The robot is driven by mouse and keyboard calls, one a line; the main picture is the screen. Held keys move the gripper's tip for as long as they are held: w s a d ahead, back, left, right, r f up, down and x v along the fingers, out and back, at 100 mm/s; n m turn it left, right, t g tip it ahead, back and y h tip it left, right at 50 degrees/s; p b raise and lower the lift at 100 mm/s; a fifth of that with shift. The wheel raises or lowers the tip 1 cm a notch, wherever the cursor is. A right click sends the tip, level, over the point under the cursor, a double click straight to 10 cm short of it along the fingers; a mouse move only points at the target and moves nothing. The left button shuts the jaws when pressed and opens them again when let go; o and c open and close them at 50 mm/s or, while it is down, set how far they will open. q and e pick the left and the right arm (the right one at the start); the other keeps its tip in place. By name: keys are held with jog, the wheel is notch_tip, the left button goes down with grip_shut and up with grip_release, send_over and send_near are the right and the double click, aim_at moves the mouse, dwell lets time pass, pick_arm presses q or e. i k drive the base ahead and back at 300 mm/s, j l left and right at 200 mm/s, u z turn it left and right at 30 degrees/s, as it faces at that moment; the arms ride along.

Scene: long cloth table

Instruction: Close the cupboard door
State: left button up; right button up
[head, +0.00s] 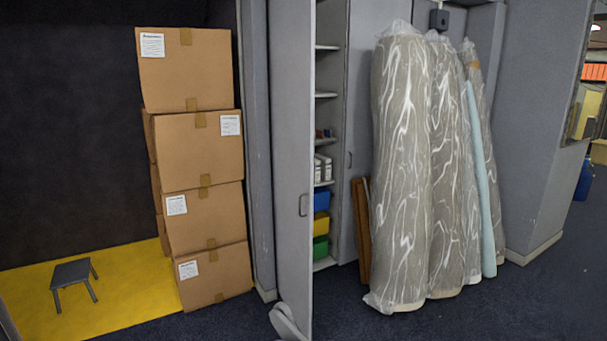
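The grey cupboard door (291,120) stands open, its panel turned toward me and seen at a steep angle. Its recessed handle (303,205) is about halfway up. To its right, the open cupboard (327,140) shows shelves with white boxes and blue, yellow and green bins. The other cupboard door (362,80) appears shut. Neither of my grippers can be made out. A pale rounded part (286,323) shows low in front of the door's foot; I cannot tell what it is.
Wrapped rolls (405,170) lean against the cupboard's right side, with a brown board (361,230) beside them. Stacked cartons (195,150) stand left of the door. A small grey stool (73,273) stands on yellow flooring (130,300). Dark carpet (490,315) is clear at front right.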

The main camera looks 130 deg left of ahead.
aim_at(290, 25)
jog(key=u, duration=3.55)
jog(key=i+j+u, duration=0.2)
jog(key=j+u, duration=0.25)
jog(key=i+j+u, duration=0.25)
jog(key=u, duration=0.15)
